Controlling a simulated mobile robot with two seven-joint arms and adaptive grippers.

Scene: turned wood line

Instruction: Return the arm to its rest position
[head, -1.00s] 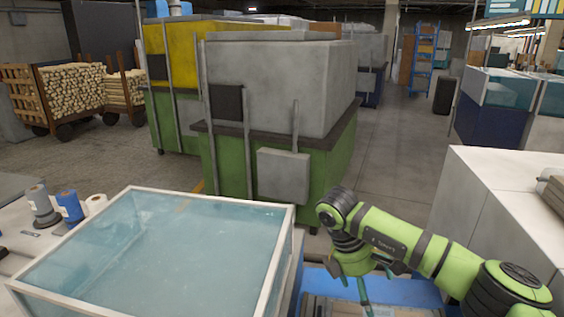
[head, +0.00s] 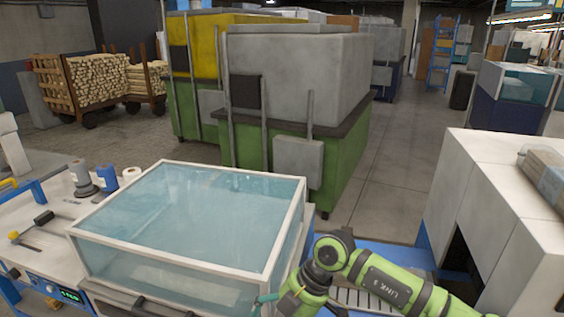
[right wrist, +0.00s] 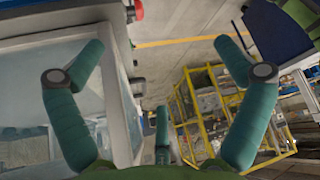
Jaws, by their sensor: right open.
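My right arm (head: 385,280) is green with dark bands and comes in from the right in the head view. Its gripper (head: 264,302) is low in the picture, by the right front corner of the glass-topped tank (head: 85,232); only a teal finger part shows there. In the right wrist view the right gripper (right wrist: 157,46) is open, its teal fingers spread wide with nothing between them. A third teal finger shows at the bottom centre. My left gripper is in neither view.
A white cabinet (head: 490,200) with a dark opening stands close on the right. A bench with spools (head: 107,178) is at left. Green and grey machines (head: 300,75) stand behind. A yellow-framed rack (right wrist: 222,100) shows in the right wrist view. The aisle behind is clear.

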